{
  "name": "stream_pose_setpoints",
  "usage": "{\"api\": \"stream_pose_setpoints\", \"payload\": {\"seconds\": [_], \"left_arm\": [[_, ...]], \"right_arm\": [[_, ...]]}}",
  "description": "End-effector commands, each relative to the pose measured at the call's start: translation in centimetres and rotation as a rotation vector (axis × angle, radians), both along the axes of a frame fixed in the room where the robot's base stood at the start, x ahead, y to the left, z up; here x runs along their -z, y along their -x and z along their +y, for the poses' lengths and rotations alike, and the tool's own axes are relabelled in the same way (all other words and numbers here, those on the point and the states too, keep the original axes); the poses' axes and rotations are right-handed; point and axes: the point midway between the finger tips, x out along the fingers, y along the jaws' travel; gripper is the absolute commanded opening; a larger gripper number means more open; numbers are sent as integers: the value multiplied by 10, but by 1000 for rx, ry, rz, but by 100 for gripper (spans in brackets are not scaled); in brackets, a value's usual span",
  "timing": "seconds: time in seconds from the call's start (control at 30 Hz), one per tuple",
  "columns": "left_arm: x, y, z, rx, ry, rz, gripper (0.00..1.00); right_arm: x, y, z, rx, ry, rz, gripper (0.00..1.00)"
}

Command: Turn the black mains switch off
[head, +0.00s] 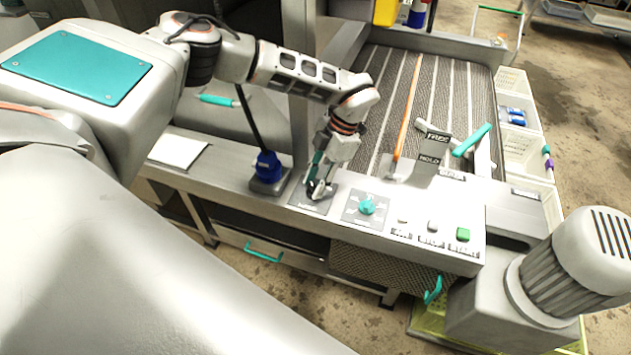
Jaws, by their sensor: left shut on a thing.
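The black mains switch (311,195) sits on a dark square plate on the sloped control panel, left of the teal knob. My left gripper (317,190) reaches down to it from above and is shut on it. The fingers cover most of the switch, so its exact angle is hard to read. My right gripper does not show.
On the panel to the right are a teal knob (367,206) and a green button (463,234) beside smaller buttons. A blue-based lever (266,165) stands left of the switch. A motor (575,265) is at right.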

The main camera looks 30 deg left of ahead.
Motion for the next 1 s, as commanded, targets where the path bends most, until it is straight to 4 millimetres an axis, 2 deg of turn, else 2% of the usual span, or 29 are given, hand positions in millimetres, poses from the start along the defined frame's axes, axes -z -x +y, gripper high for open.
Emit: {"api": "stream_pose_setpoints", "payload": {"seconds": [0.13,0.17,0.2,0.23,0.63,1.0], "left_arm": [[0,0,0,-2,0,0,8],[0,0,0,-2,0,0,32],[0,0,0,-2,0,0,42],[0,0,0,-2,0,0,46],[-4,-2,-1,0,0,-1,46],[-54,-20,-11,0,-1,-3,46]], "right_arm": [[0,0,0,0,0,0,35],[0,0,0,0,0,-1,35],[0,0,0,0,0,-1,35],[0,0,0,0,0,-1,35],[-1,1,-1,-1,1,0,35],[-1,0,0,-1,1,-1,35]]}}
